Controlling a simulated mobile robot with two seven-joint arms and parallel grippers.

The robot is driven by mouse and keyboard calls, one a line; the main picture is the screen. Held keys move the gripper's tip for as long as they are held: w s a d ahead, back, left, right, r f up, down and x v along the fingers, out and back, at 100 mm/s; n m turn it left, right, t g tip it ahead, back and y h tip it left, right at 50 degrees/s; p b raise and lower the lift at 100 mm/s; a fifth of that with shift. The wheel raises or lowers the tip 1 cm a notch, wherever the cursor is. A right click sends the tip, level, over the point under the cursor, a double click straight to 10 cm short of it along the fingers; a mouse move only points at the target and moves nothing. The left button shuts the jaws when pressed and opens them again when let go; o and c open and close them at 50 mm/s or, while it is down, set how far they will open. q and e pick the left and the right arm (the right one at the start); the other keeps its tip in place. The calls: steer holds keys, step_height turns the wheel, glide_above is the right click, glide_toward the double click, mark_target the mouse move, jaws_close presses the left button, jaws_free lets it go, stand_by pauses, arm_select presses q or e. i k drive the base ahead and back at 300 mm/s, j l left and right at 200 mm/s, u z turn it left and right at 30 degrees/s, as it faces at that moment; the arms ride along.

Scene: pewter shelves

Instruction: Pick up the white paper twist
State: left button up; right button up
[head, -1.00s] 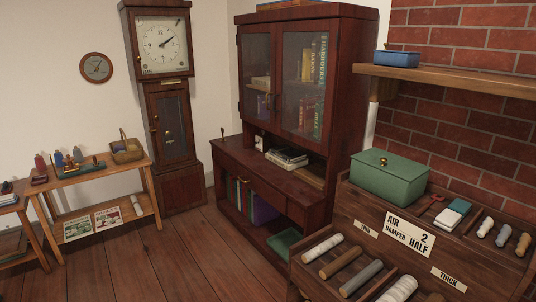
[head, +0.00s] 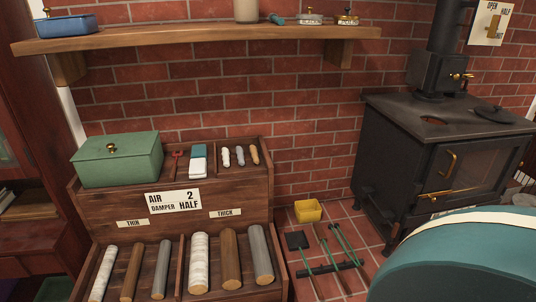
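Three small twist-shaped pieces lie side by side in the upper right compartment of the stepped wooden rack (head: 268,187). The leftmost is white and looks like the white paper twist (head: 226,157). Beside it is a greyish-white one (head: 240,156), and a tan one (head: 254,154) is at the right. They are small in the head view, so I cannot make out their paper surface. Nothing covers them. Neither of my grippers is in view.
A green lidded box (head: 117,160) and a teal-and-white block (head: 198,161) share the rack's top. Several logs fill the lower tier. A shelf (head: 200,38) hangs above. A black stove (head: 440,150) stands right. A large teal rounded form (head: 470,265) fills the lower right.

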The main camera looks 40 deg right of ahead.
mark_target(226, 153)
steer(key=i+j+z, duration=0.15)
steer(key=z, duration=0.35)
steer(key=i+j+z, duration=0.1)
steer(key=z, duration=0.35)
steer(key=j+z, duration=0.3)
steer(key=z, duration=0.2)
